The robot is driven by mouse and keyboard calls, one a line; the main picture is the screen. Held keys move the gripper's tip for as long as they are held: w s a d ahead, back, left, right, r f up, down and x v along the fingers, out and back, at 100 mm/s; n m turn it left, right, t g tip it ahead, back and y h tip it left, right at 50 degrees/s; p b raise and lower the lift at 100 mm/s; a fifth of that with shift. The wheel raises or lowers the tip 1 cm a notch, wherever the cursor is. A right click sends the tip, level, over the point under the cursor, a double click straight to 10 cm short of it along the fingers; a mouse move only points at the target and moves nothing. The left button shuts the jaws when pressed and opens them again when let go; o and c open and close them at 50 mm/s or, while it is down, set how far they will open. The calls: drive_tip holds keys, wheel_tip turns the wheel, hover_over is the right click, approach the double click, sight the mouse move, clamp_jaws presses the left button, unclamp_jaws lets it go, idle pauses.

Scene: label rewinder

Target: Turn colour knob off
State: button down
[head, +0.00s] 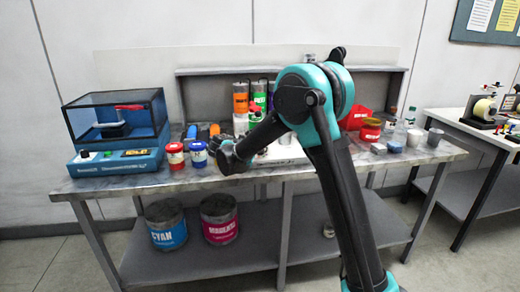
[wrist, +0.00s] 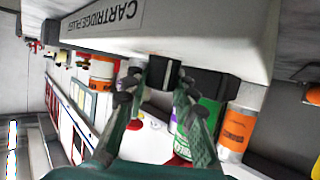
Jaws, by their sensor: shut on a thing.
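My gripper (head: 228,160) is in front of the workbench, left of my arm, in the head view. In the wrist view, my gripper (wrist: 160,85) has its two green, dark-tipped fingers closed on either side of a small black part (wrist: 163,75). The black part is at the edge of a white housing (wrist: 210,38) that bears lettering like "CARTRIDGE PLUG". I cannot tell whether this part is the colour knob, nor which way it is turned. No knob labelled as colour can be made out in either view.
A blue machine (head: 116,128) with a clear hood stands on the left of the bench (head: 190,178). Red (head: 176,156) and blue jars (head: 198,155) stand close to my gripper. Cyan (head: 166,225) and magenta buckets (head: 219,218) sit on the lower shelf.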

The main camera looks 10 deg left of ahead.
drive_tip(key=shift+f+m, duration=0.1)
drive_tip(key=shift+m, duration=0.2)
drive_tip(key=c, duration=1.2)
unclamp_jaws()
drive_tip(key=v, duration=1.2)
drive_tip(key=shift+a, duration=0.2)
drive_tip(key=shift+w, duration=0.1)
